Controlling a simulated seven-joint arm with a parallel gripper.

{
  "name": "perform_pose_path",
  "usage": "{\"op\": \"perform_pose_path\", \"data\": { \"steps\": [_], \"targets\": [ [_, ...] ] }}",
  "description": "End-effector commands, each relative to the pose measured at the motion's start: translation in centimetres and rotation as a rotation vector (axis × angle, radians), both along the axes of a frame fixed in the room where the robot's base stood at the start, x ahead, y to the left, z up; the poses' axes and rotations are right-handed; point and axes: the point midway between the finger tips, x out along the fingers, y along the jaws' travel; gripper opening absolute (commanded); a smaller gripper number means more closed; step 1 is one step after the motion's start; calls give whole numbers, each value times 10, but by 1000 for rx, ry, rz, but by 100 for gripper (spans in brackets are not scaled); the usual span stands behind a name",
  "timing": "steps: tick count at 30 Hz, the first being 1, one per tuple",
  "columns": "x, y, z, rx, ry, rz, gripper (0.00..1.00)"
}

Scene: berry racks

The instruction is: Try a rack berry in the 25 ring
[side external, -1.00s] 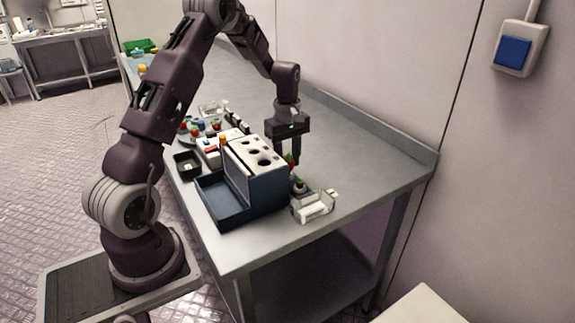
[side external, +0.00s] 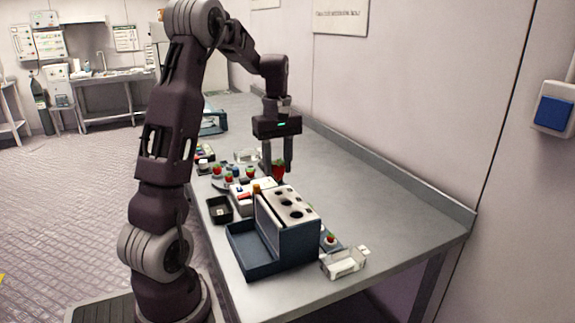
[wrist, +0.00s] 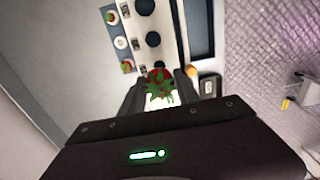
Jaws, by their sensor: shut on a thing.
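My gripper (side external: 277,168) is shut on a red strawberry (side external: 279,172) and holds it above the far end of the ring box. In the wrist view the strawberry (wrist: 158,84) shows its green leaves between the fingers. The ring box (side external: 290,237) is dark blue with a pale top plate (side external: 291,206) that has several round holes of differing size. The plate also shows in the wrist view (wrist: 168,14); its labels are too small to read. The berry rack (side external: 342,246) lies along the box's wall side, partly hidden; the wrist view shows berries on it (wrist: 110,17) (wrist: 127,66).
A small black tray (side external: 219,209) and several berries on a plate (side external: 228,177) stand left of the box. The box has an open blue bin (side external: 252,249). The tabletop (side external: 400,222) toward the wall is clear.

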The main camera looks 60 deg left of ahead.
Motion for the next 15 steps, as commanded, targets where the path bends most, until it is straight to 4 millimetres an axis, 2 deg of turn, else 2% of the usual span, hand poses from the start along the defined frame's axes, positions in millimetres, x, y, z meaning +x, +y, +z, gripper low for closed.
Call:
{"op": "perform_pose_path", "data": {
  "steps": [9,15],
  "targets": [
    [0,-1,-33,-1,1,0,30],
    [1,0,-45,0,-1,0,30]
  ]
}}
